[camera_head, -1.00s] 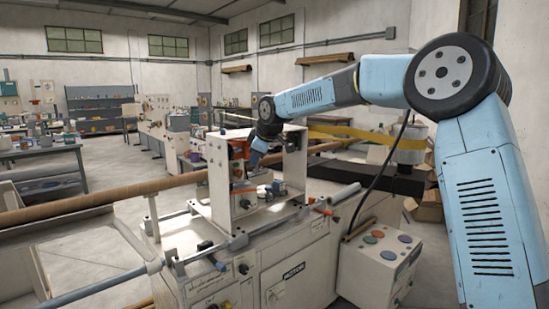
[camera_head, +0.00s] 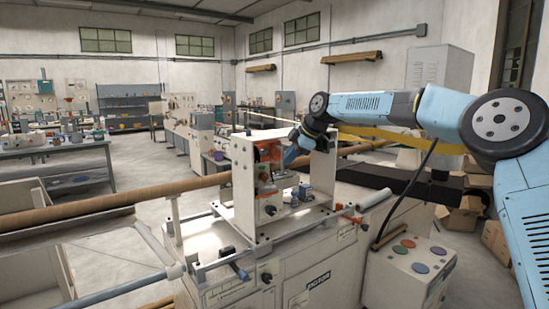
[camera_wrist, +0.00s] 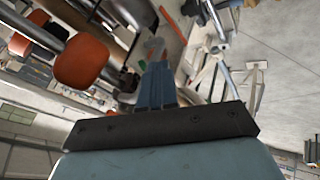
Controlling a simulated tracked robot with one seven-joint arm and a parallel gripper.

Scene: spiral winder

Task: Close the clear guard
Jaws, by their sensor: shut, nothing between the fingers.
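The winder (camera_head: 243,180) stands in the middle of the head view, with two white upright plates on its bed. I cannot clearly make out the clear guard; its see-through panel does not stand out from the machine, so I cannot tell its angle. My gripper (camera_head: 290,158) is between the two uprights, close to orange parts (camera_head: 266,152) on the left one, and partly hidden by my wrist. In the wrist view my gripper (camera_wrist: 155,50) has its blue fingers together and empty. An orange rounded part (camera_wrist: 81,62) on a rod is left of them. Contact cannot be told.
A long brown tube (camera_head: 100,203) runs in from the left. A control box (camera_head: 407,262) with coloured buttons stands at the front right. A yellow band (camera_head: 400,143) runs behind my arm. Cardboard boxes (camera_head: 462,217) lie at the right. Open floor shows behind left.

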